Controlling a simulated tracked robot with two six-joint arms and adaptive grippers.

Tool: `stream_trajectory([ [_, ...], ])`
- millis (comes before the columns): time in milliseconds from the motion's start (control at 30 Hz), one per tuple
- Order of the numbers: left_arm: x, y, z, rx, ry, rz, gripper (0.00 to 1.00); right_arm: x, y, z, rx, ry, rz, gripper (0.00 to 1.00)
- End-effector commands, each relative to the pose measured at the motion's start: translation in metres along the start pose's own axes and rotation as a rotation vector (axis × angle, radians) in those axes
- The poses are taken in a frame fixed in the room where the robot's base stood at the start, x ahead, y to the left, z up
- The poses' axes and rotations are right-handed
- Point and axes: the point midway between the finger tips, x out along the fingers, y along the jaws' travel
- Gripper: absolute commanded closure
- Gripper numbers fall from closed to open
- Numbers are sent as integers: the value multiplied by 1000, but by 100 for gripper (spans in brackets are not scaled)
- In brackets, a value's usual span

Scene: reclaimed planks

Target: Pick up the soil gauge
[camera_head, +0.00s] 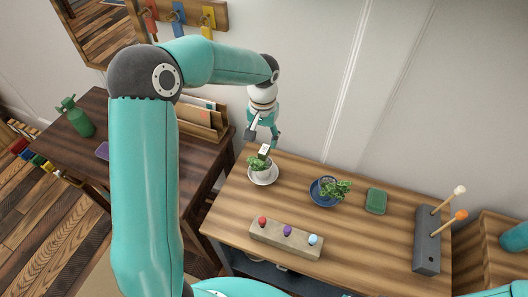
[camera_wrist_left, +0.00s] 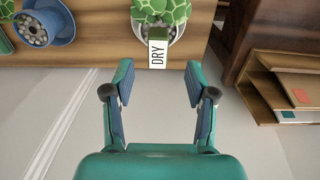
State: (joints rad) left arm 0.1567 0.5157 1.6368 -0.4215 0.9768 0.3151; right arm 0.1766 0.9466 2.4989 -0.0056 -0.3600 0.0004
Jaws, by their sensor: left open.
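The soil gauge (camera_head: 264,151) has a small pale head and stands in a white pot (camera_head: 263,175) with a leafy plant, near the table's far left corner. In the left wrist view the gauge (camera_wrist_left: 158,48) shows a white face reading "DRY" and a dark green edge. My left gripper (camera_head: 263,137) is just above and behind the gauge in the head view. In the left wrist view the left gripper (camera_wrist_left: 159,82) is open and empty, with the gauge ahead, centred between its fingertips and apart from them. The gauge's lower part is hidden. My right gripper is out of view.
A blue pot (camera_head: 323,192) with a plant, a green block (camera_head: 376,201), a holder with three coloured knobs (camera_head: 286,240) and a grey stand (camera_head: 427,240) share the table. A wooden letter rack (camera_head: 203,120) stands left of my gripper. The wall is close behind.

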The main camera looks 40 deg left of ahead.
Motion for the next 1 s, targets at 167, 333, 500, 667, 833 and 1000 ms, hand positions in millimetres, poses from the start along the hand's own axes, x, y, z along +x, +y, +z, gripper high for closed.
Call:
stream_trajectory([
  [167, 11, -1, 0, -1, 0, 0, 44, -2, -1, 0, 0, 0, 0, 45],
  [333, 26, 1, 2, 0, -4, 0, 44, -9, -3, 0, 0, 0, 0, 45],
  [500, 51, 2, 2, -2, -2, 0, 44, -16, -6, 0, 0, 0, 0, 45],
  [667, 62, 2, 2, -2, 1, 0, 44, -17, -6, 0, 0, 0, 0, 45],
  [833, 62, 2, 1, -2, 2, 0, 44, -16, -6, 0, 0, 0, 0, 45],
  [1000, 62, 2, 1, -2, 2, 0, 67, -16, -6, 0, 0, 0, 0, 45],
])
